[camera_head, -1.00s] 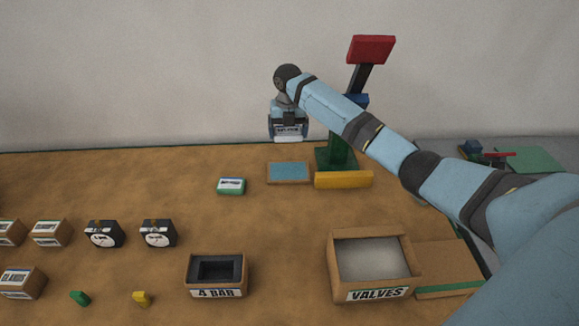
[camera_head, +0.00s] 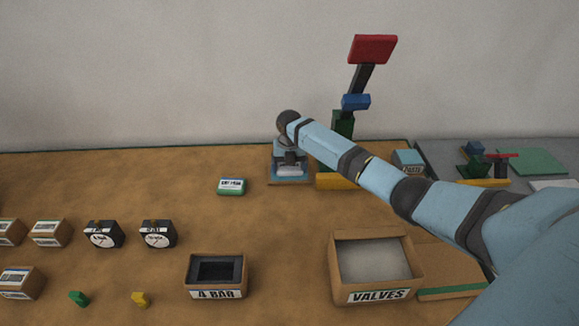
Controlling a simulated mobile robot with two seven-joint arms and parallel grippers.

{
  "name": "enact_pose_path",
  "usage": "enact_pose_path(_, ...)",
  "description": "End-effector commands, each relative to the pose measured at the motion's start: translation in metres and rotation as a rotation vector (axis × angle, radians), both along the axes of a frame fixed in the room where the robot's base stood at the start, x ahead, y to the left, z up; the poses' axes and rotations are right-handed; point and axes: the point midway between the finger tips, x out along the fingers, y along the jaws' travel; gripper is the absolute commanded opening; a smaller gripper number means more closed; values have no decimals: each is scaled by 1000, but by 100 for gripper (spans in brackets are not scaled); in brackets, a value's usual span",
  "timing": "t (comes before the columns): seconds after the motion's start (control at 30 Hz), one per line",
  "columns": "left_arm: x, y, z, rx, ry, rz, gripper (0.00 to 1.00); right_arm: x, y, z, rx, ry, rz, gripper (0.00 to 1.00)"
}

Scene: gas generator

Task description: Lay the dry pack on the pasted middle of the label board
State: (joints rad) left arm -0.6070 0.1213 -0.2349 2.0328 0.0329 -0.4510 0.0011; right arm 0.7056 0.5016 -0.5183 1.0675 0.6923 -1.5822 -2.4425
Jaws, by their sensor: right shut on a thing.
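My right gripper (camera_head: 290,168) points down over the label board (camera_head: 272,182), a flat wooden-edged plate with a blue middle. It is shut on a small white pack (camera_head: 289,172), taken as the dry pack, which is at or just above the board's middle; I cannot tell whether they touch. The gripper and pack hide most of the blue. Another small pack (camera_head: 232,186), white on top with a green base and a dark label, lies on the table left of the board. My left gripper is not in view.
A green press-like stand (camera_head: 343,124) with a red head and yellow base is right of the board. Behind my arm is a lettered box (camera_head: 408,161). Nearer are the VALVES box (camera_head: 377,296) and the 4 BAR box (camera_head: 217,295). Dial gauges and cartons stand left.

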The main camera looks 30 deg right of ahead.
Motion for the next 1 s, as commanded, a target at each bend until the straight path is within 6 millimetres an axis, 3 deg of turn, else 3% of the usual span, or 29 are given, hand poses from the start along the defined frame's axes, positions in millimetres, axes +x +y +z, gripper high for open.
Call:
enact_pose_path(0.2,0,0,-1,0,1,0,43,0,0,-3,1,1,0,66)
enact_pose_path(0.23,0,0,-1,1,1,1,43,0,0,-4,1,1,0,92)
enact_pose_path(0.27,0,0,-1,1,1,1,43,0,0,-3,0,0,0,99)
enact_pose_path(0.5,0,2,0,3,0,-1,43,0,0,-2,0,0,0,100)
enact_pose_path(0.63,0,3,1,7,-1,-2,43,1,0,8,1,-3,0,100)
enact_pose_path(1.0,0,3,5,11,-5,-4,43,1,0,84,0,-4,1,100)
